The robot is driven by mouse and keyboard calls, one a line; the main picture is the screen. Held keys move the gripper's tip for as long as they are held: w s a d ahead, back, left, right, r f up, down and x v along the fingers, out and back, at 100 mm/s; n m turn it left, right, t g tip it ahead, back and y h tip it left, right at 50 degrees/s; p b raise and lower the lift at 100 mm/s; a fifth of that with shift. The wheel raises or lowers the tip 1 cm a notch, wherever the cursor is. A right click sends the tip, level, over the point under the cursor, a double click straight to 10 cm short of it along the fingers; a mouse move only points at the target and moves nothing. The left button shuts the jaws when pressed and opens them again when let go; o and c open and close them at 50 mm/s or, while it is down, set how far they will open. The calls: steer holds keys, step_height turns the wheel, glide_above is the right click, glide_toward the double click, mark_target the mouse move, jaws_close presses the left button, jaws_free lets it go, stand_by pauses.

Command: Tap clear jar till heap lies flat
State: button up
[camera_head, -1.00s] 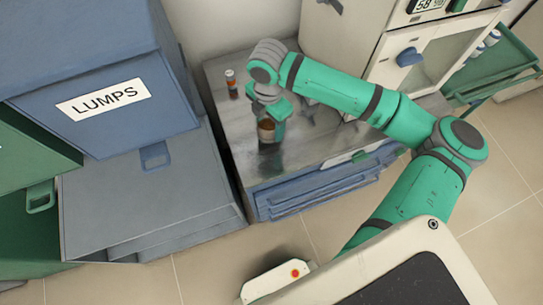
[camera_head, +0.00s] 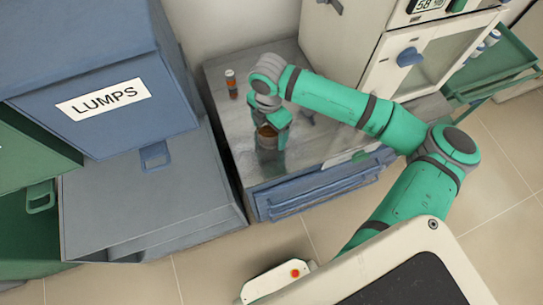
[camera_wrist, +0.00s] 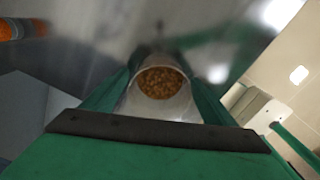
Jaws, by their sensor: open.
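The clear jar (camera_head: 268,141) stands on the grey metal worktop, with brown grains inside. In the wrist view the jar (camera_wrist: 133,101) shows between my fingers, with the brown grains (camera_wrist: 160,83) visible through its mouth. Whether the grains lie heaped or flat is too small to tell. My gripper (camera_head: 270,130) is open, with its green fingers on either side of the jar. In the wrist view my gripper (camera_wrist: 158,95) frames the jar from both sides; I cannot tell whether a finger touches it.
A small bottle with an orange band (camera_head: 231,84) stands at the worktop's back left. A blue LUMPS cabinet (camera_head: 110,105) is on the left. A white furnace (camera_head: 400,60) stands at the right. The worktop (camera_head: 225,110) left of the jar is clear.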

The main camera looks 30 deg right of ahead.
step_height(320, 180, up, 10)
steer(key=shift+r, duration=0.2)
stand_by(0.3)
